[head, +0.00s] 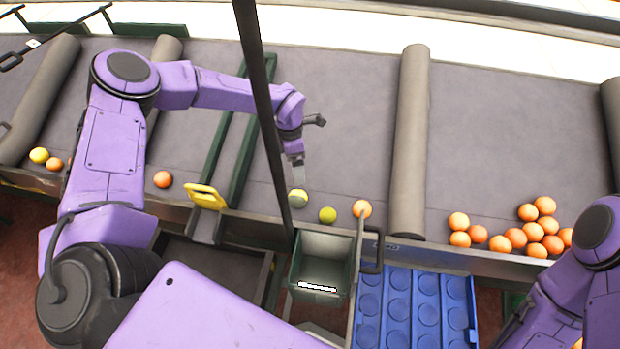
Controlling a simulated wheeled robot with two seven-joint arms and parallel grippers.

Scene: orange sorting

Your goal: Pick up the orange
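My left gripper (298,180) points down over the conveyor at a pale green-yellow fruit (298,198). Its tip is at or just above that fruit; I cannot tell whether it touches or how far the fingers are apart. To the right lie a yellow-green fruit (327,215) and a single orange (362,208), with the gripper to the left of both. Another orange (163,179) lies alone further left. Several oranges (533,232) cluster at the right. My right arm shows at the lower right edge; its gripper does not show.
Below the conveyor's front edge are a small dark green bin (322,262) and a blue tray (396,300) with round hollows. A dark post (262,90) crosses the view beside my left forearm. Grey rollers (409,140) divide the belt. A yellow handle (206,196) stands at the left.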

